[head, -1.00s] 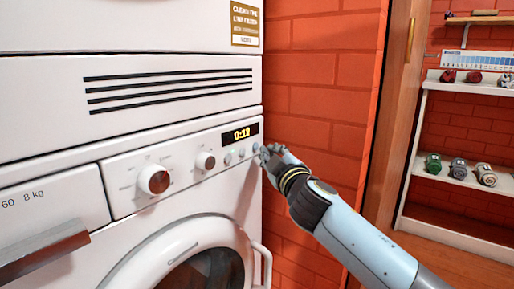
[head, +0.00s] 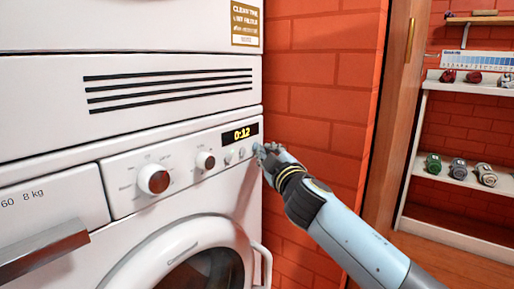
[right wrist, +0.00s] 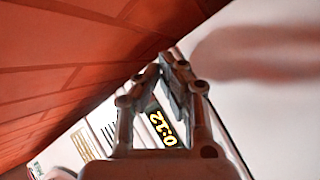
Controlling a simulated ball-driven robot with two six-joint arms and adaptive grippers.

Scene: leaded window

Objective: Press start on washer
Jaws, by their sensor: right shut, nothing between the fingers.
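The white washer (head: 115,180) fills the left of the head view, with its control panel facing me. Its display (head: 240,134) is lit and reads 0:12; the display also shows in the right wrist view (right wrist: 163,126). Small round buttons (head: 235,154) sit below the display. My right gripper (head: 259,149) is shut and empty, its fingertips at the right end of the panel by the buttons. In the right wrist view the closed fingers (right wrist: 172,62) point toward the white front. I cannot tell whether they touch a button. My left gripper is not in view.
Two knobs, a left one (head: 153,179) and a right one (head: 205,160), stick out of the panel. The round door (head: 180,245) is below. A red brick wall (head: 315,95) stands close on the right. Shelves (head: 450,190) with cans stand further right.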

